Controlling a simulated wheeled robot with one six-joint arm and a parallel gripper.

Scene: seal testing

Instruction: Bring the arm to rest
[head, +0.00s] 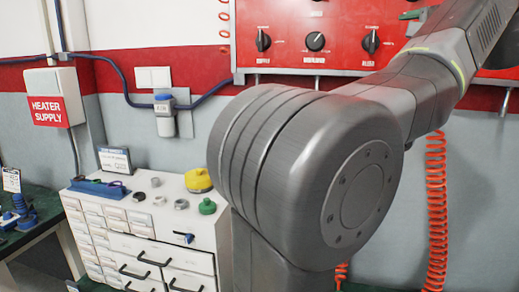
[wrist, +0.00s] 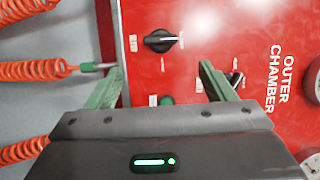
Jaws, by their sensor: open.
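My arm (head: 310,170) fills the middle and right of the head view, its big grey joint in front and its forearm reaching up to the upper right edge. My gripper (wrist: 162,66) shows in the wrist view with its two green fingers spread wide and nothing between them. It faces a red control panel (wrist: 200,75), with a black knob (wrist: 160,41) beyond the gap between the fingers. I cannot tell whether the fingers touch the panel. The right finger partly covers another knob (wrist: 236,78).
In the head view, a white drawer cabinet (head: 150,235) stands left of my arm, with small parts and a yellow-topped item (head: 199,180) on top. The red panel (head: 290,35) is on the wall behind my arm. Orange coiled hoses (head: 436,210) hang at the right.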

